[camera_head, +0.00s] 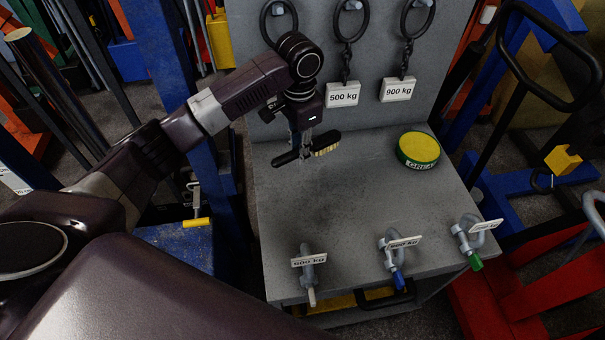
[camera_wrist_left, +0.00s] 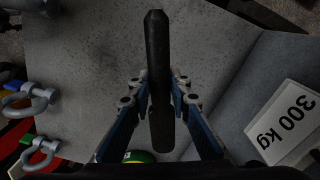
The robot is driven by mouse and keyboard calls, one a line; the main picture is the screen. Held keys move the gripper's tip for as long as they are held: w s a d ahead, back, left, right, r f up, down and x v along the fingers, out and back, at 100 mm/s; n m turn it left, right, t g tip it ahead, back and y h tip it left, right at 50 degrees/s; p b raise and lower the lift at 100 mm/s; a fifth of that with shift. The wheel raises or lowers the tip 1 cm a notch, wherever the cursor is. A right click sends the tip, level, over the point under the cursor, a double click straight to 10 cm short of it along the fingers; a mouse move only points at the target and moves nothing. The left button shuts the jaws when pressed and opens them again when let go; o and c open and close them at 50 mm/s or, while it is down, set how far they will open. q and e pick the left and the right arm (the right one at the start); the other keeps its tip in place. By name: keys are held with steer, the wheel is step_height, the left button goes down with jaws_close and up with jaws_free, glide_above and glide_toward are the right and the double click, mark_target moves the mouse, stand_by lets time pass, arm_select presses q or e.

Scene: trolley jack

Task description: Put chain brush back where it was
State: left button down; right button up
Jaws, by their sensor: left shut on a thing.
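The chain brush (camera_head: 306,150) has a black handle and yellowish bristles at its right end. My left gripper (camera_head: 301,140) is shut on it near its middle and points down over the back left part of the grey bench top (camera_head: 345,205). In the left wrist view the dark brush (camera_wrist_left: 158,70) lies between the two fingers of the left gripper (camera_wrist_left: 160,98). I cannot tell whether the brush touches the bench top. My right gripper is not in view.
A round yellow-and-green tin (camera_head: 418,150) stands at the back right of the bench. Tagged shackles (camera_head: 307,265) (camera_head: 394,255) (camera_head: 470,240) line the front edge. Tagged chains (camera_head: 346,50) hang on the back panel. The middle of the bench is clear.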

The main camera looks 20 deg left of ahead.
mark_target(300, 185)
arm_select(q)
step_height(300, 185, down, 11)
steer(key=shift+r+p, duration=0.15)
steer(key=shift+p, duration=0.6)
steer(key=c, duration=1.8)
jaws_free()
step_height(300, 185, up, 12)
steer(key=b, duration=0.2)
steer(key=shift+f+b, duration=0.25)
steer(key=shift+b, duration=0.15)
steer(key=shift+r, duration=0.3)
